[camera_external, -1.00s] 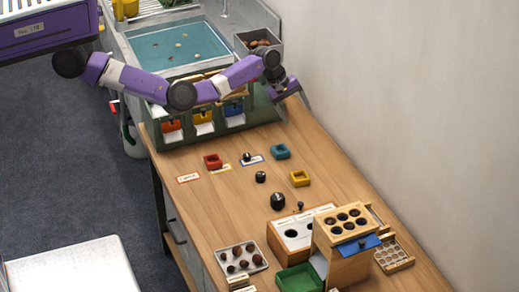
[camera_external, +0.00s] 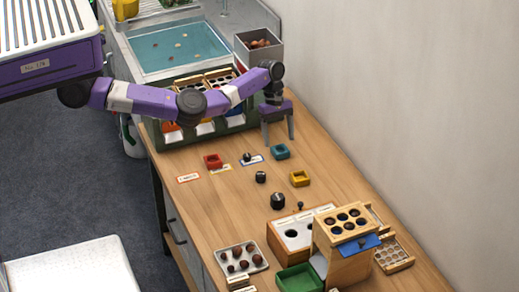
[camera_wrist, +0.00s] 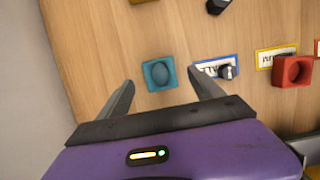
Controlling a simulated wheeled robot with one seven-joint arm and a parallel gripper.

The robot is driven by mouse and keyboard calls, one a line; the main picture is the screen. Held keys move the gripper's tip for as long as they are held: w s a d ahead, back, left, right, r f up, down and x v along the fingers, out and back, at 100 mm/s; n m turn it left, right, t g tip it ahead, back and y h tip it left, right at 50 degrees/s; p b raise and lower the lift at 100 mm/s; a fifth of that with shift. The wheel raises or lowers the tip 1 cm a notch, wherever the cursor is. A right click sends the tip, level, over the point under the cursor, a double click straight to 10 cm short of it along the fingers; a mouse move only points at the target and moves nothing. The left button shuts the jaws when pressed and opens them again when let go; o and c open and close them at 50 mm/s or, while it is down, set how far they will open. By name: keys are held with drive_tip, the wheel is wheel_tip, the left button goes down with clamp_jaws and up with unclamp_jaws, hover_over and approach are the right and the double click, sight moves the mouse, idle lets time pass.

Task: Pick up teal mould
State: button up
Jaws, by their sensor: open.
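The teal mould (camera_external: 281,152) is a small square block lying on the wooden table, near the wall side. It also shows in the wrist view (camera_wrist: 158,74), with a round hollow in its top. My gripper (camera_external: 279,143) is open and empty, fingers pointing down, just above and behind the mould in the external view. In the wrist view my gripper (camera_wrist: 162,84) has one finger to each side of the mould, with gaps on both sides. I cannot tell the exact height of the fingertips above the table.
A red mould (camera_external: 213,161) and a yellow mould (camera_external: 300,178) are nearby. A green rack (camera_external: 165,138) stands behind. Bare wood (camera_external: 235,200) lies in front.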

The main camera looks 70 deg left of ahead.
sight(280, 149)
drive_tip(key=shift+x, duration=2)
drive_tip(key=shift+a, duration=0.2)
drive_tip(key=c, duration=1.5)
